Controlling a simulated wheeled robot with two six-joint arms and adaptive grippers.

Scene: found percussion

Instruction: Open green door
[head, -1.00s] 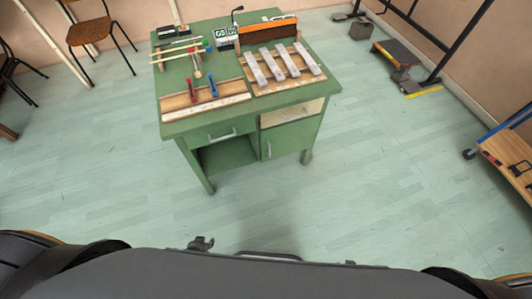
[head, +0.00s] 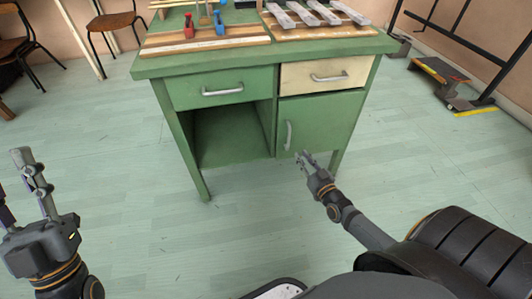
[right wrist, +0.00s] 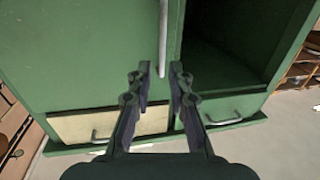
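The green door (head: 320,122) is closed at the lower right of the green desk. Its upright silver handle (head: 288,135) is near the door's left edge. My right gripper (head: 303,157) is in front of the door, just right of the handle's lower end in the head view. In the right wrist view, my right gripper (right wrist: 158,72) is open. The handle (right wrist: 163,38) shows between its fingertips in that picture; I see no clear contact. My left gripper (head: 14,180) is open and empty at the far left, away from the desk, partly cut off.
A cream drawer (head: 322,75) is above the door and a green drawer (head: 222,88) is at its left, both shut. An open compartment (head: 232,135) is left of the door. Wooden bars and small tools lie on the desktop. The floor (head: 150,215) in front is clear.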

